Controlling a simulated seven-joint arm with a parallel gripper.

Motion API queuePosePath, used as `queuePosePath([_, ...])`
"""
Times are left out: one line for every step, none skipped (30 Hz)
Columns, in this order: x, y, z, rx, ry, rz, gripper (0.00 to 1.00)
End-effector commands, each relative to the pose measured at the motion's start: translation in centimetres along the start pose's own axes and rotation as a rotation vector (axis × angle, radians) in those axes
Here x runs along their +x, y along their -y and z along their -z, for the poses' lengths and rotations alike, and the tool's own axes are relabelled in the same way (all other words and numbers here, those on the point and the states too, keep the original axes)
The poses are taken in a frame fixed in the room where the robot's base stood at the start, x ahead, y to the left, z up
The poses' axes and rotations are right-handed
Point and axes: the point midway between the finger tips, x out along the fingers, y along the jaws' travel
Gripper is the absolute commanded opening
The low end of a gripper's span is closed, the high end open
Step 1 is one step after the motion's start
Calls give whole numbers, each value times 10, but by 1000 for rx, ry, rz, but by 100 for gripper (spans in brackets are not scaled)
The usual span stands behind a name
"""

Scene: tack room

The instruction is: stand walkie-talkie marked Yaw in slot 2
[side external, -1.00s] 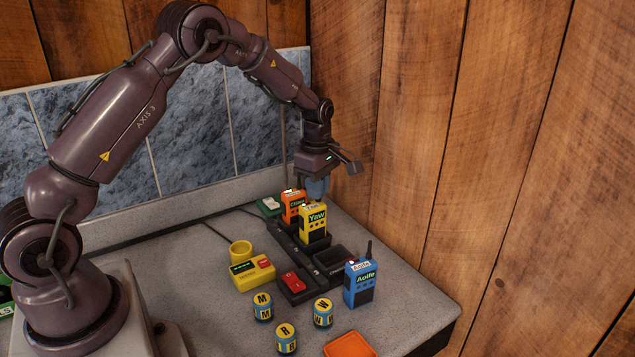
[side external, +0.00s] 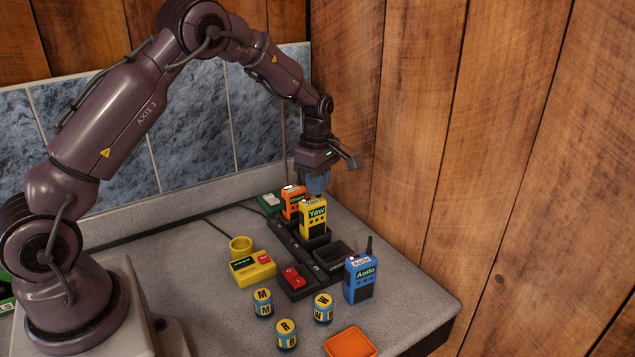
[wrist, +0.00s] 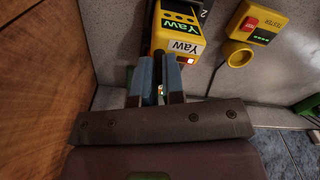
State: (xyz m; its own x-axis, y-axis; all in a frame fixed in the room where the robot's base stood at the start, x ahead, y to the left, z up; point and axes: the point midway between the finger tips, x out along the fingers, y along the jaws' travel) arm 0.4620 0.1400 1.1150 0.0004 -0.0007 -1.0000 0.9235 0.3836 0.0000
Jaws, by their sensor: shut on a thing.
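The yellow walkie-talkie marked Yaw (side external: 313,214) stands about upright at a slot of the black charger rack (side external: 337,257), in front of an orange walkie-talkie (side external: 292,203). It also shows in the wrist view (wrist: 181,27), with a white Yaw label on its top and a "2" on the rack beside it. My gripper (side external: 317,192) is right above and behind its top. In the wrist view my gripper's fingers (wrist: 156,82) are close together at its top edge, shut on it, likely at its antenna. Its base is hidden, so I cannot tell how deep it sits.
A blue walkie-talkie marked Aoife (side external: 362,278) stands right of the rack. A yellow box with a red button (side external: 253,268) and a yellow cup (side external: 241,248) are at left. Several lettered cylinders (side external: 286,334) and an orange tray (side external: 350,342) are in front. A wooden wall (side external: 420,130) is close behind.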

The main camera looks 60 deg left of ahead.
Motion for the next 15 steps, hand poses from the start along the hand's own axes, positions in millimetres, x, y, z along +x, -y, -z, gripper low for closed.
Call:
queuePosePath([0,0,0,0,0,0,0])
queuePosePath([0,0,0,0,0,0,0])
queuePosePath([0,0,0,0,0,0,0])
queuePosePath([0,0,0,1,0,0,0])
queuePosePath([0,0,0,1,0,0,0])
queuePosePath([0,0,0,1,0,0,0])
queuePosePath([0,0,0,1,0,0,0])
queuePosePath([1,0,0,1,0,0,0])
queuePosePath([1,0,0,1,0,0,0])
queuePosePath([2,0,0,1,0,0,0])
queuePosePath([2,0,0,1,0,1,0])
queuePosePath([3,0,0,1,0,0,0])
queuePosePath([4,0,0,1,0,0,0])
queuePosePath([4,0,0,1,0,0,0])
queuePosePath([5,0,0,1,0,0,0])
